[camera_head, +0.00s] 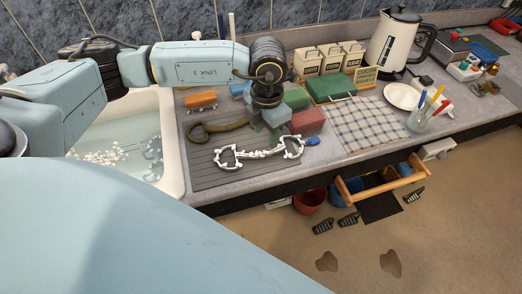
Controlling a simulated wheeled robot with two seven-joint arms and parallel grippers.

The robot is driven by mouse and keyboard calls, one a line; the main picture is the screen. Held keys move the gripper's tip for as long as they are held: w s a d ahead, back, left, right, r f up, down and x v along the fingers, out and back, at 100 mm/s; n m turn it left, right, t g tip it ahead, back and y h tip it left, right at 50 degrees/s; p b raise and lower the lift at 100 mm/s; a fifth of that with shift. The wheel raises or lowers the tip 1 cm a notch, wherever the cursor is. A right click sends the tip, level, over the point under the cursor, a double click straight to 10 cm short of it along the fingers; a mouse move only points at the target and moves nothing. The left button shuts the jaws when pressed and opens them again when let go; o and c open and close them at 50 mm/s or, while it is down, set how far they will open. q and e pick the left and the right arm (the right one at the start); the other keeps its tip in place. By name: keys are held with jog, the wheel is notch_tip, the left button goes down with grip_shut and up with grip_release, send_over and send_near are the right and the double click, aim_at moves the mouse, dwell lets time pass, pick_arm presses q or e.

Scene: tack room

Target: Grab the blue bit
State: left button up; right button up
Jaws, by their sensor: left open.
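A bit with two D-shaped rings, covered in white (232,158), lies on the grey ribbed mat (205,172). A small blue piece (312,141) sits beside its right ring; I cannot tell whether they are joined. A bluish-grey ringed thing (153,150), perhaps another bit, lies in the water of the sink (174,130). I cannot tell which is the blue bit. My left gripper (271,140) points down, open, just behind the middle of the white-covered bit; its fingertips are partly hard to make out. My right gripper is not in view.
A brown strap-like piece (212,127) lies left of the gripper. A red block (308,121) and a green block (296,98) stand close on its right. A checked cloth (365,123), kettle (396,45) and cup of pens (419,121) are farther right.

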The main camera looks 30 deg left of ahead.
aim_at(265, 153)
pick_arm(q)
notch_tip(265, 153, down, 8)
jog(key=shift+a+r+p, duration=0.1)
jog(key=shift+p, duration=0.6)
